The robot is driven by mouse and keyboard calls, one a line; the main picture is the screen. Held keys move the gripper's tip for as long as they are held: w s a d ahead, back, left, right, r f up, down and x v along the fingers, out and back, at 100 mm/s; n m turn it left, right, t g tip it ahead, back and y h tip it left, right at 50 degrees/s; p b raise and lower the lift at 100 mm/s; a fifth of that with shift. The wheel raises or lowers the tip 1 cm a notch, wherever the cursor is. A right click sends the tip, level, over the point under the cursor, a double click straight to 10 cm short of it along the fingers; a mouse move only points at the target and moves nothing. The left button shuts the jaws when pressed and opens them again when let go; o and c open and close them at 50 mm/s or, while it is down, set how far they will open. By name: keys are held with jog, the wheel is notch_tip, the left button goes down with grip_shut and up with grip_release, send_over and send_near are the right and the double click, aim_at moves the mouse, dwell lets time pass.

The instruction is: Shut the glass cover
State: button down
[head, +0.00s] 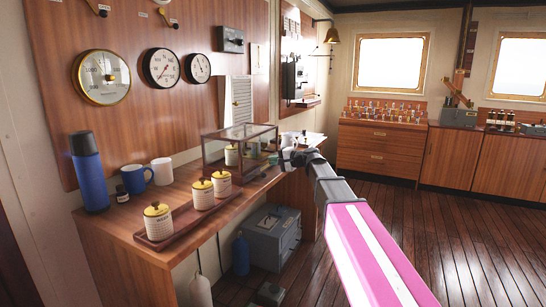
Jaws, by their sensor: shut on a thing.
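The glass cover (240,132) is a clear, wood-framed case on the wooden counter. The exact contact is small and partly hidden by my gripper and arm. I cannot tell from this view how far the cover stands open.
Several cream pots with yellow lids stand on a wooden tray (185,222) at the counter's front. A blue flask (88,172), a blue mug (136,179) and white mugs (162,171) stand nearby. A grey box (270,238) is below. The floor at right is clear.

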jog(key=shift+s+d+f, duration=0.1)
jog(key=shift+s+f, duration=0.05)
jog(key=shift+f, duration=0.55)
jog(key=c, duration=1.2)
grip_release()
jog(key=shift+f, duration=0.15)
jog(key=shift+r, duration=0.25)
jog(key=v, duration=1)
jog(key=shift+d+r, duration=0.2)
jog(key=shift+d, duration=0.15)
